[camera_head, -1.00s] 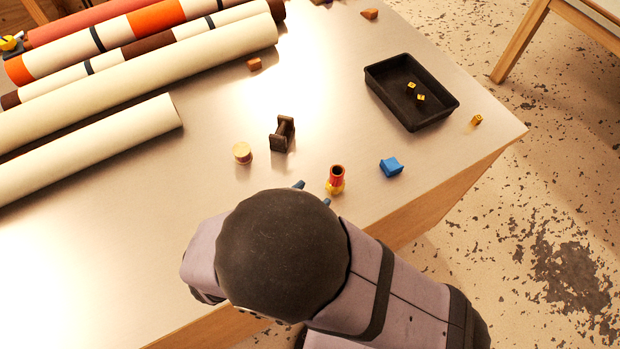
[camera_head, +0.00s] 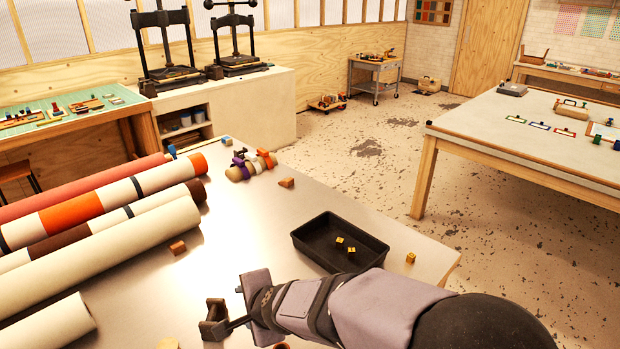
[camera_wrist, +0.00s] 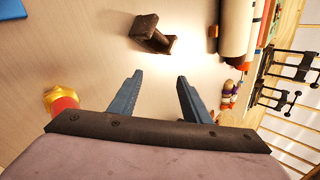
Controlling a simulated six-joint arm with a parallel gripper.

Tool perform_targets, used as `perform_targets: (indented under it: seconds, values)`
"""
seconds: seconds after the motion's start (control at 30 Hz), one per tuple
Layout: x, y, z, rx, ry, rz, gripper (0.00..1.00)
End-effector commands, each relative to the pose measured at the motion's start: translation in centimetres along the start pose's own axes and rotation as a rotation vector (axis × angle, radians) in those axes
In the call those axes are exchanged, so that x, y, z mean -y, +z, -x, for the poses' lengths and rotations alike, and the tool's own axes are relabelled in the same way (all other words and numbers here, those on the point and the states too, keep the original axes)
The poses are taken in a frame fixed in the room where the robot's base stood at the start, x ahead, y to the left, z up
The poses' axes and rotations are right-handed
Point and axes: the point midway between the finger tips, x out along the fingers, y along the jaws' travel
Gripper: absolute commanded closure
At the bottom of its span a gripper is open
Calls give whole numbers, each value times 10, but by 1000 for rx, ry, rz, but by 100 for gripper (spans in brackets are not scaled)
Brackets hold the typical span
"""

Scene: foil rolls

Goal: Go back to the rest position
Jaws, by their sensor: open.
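My gripper (camera_head: 240,322) is over the work table (camera_head: 262,212), its fingers only partly visible in the head view. In the wrist view my gripper (camera_wrist: 160,84) has two blue fingers spread apart with nothing between them. A dark brown spool-shaped stand (camera_head: 213,320) is just left of the fingers in the head view. This stand (camera_wrist: 152,35) lies beyond the fingertips in the wrist view, apart from them. A red and gold piece (camera_wrist: 61,100) is left of the fingers. A blue piece (camera_wrist: 25,8) shows at the top left corner.
Large rolls (camera_head: 100,245) fill the table's left side. Small wooden blocks lie near the rolls (camera_head: 178,247) and the far edge (camera_head: 286,183).

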Motion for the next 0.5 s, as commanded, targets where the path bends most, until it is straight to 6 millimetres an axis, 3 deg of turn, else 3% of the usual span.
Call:
perform_targets:
  seconds: [0.03,0.2,0.4,0.5]
  values:
    - [-5,-24,14,5,37,24,56]
    - [-61,-86,70,31,262,348,56]
    - [-137,-138,142,127,531,768,56]
    - [-166,-153,171,192,631,914,56]
